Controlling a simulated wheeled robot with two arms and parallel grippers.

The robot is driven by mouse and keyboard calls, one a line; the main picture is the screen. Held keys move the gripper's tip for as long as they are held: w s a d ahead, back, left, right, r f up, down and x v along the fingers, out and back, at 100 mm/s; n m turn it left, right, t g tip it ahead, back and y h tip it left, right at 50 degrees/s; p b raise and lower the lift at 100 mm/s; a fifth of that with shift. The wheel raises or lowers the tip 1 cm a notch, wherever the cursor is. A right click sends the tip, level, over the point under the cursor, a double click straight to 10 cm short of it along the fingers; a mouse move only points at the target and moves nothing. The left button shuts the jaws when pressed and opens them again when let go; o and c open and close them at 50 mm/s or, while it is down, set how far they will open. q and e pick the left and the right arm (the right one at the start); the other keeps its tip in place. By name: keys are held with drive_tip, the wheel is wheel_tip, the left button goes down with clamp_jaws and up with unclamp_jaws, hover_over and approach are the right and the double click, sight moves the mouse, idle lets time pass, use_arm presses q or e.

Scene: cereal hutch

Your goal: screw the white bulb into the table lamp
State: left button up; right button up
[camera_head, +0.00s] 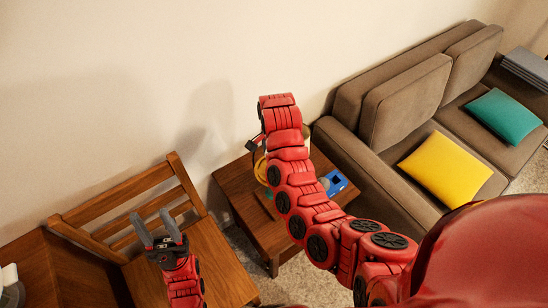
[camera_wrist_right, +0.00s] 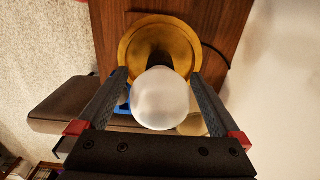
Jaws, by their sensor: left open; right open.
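The white bulb (camera_wrist_right: 160,100) is in the right wrist view, between the fingers of my right gripper (camera_wrist_right: 159,76). The fingers stand open on either side of it. Beyond the bulb is the table lamp's round brass-coloured base (camera_wrist_right: 135,42), with its dark stem lined up behind the bulb. I cannot tell how far the bulb sits in the socket. In the head view my right arm hides the bulb and most of the lamp (camera_head: 261,170). My left gripper (camera_head: 152,218) is open and empty, over the wooden chair.
The lamp stands on a wooden side table (camera_head: 237,192), with a blue object (camera_head: 335,182) near it. A brown sofa (camera_head: 405,103) with yellow (camera_head: 445,166) and teal (camera_head: 503,115) cushions is at the right. A wooden chair (camera_head: 215,262) is at the left, and a wall is behind.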

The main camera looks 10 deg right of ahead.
wheel_tip(320, 180, up, 12)
drive_tip(key=p, duration=0.6)
drive_tip(key=shift+d+r, duration=0.1)
drive_tip(key=shift+r, duration=0.1)
wheel_tip(320, 180, up, 5)
drive_tip(key=p, duration=0.4)
